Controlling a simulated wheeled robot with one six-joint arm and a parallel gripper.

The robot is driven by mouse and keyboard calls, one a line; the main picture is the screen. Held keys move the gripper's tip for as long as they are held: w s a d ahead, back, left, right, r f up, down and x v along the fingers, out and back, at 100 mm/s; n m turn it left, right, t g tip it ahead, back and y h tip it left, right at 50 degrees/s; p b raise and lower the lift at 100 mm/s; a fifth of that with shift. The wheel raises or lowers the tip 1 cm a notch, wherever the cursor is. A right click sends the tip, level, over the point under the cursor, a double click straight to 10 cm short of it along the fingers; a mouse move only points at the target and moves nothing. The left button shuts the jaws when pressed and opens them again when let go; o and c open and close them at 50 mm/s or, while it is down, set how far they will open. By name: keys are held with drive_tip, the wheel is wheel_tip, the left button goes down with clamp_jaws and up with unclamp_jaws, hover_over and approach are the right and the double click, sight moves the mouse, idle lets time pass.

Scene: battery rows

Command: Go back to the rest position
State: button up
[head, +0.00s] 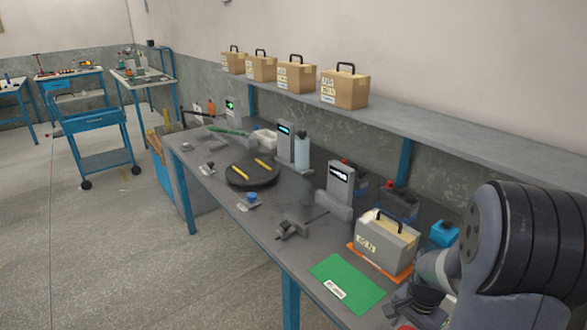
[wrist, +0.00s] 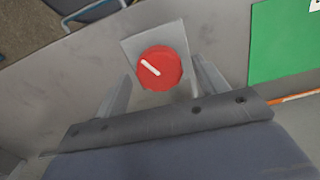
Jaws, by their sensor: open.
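My gripper (wrist: 163,68) is open in the wrist view, with its two fingers apart on either side of a round red knob (wrist: 165,78). The knob has a white pointer line, slanting from upper left to lower right, and sits on a grey square plate (wrist: 133,48). Nothing is held, and I cannot tell how high the fingertips are above the plate. In the head view my gripper (head: 415,302) is at the bottom right, beside the green mat; its fingertips are hard to make out there.
The green mat (head: 345,285) lies on the grey workbench (head: 285,215). A battery with a handle (head: 385,240) stands on an orange base behind it. A grey meter (head: 340,187) and a dark turntable (head: 250,178) are farther left. Boxed batteries (head: 344,88) line the wall shelf (head: 440,137).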

drive_tip(key=n+p, duration=0.1)
drive_tip(key=n, duration=0.6)
drive_tip(key=n+p, duration=0.2)
drive_tip(key=n, duration=0.5)
drive_tip(key=shift+a, duration=0.15)
idle(0.5)
